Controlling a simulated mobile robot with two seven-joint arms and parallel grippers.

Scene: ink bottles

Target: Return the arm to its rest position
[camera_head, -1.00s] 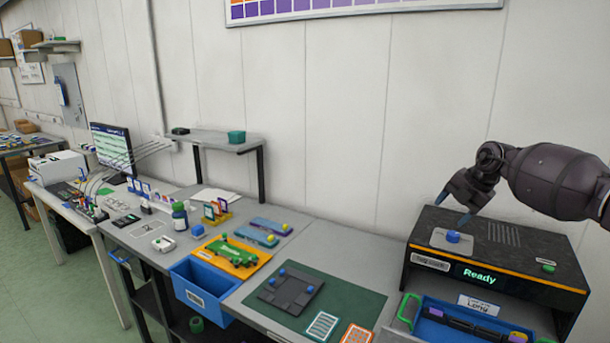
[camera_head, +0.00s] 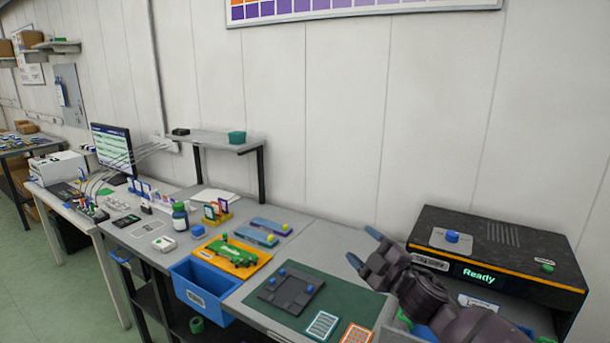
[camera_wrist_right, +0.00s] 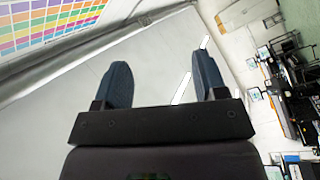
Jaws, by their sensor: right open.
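My right gripper (camera_head: 364,247) is in the lower right of the head view, in front of the black machine and above the right end of the bench. Its two blue-tipped fingers point up and left, apart. In the right wrist view my right gripper (camera_wrist_right: 160,85) is open with nothing between its fingers, and the wall lies behind it. The black machine (camera_head: 510,240) has a blue knob (camera_head: 452,236) on top and a screen reading "Ready". My left gripper is not in view.
A green mat (camera_head: 345,290) with a dark grey plate (camera_head: 290,290) and two cards lies left of my right gripper. The wall is behind the bench.

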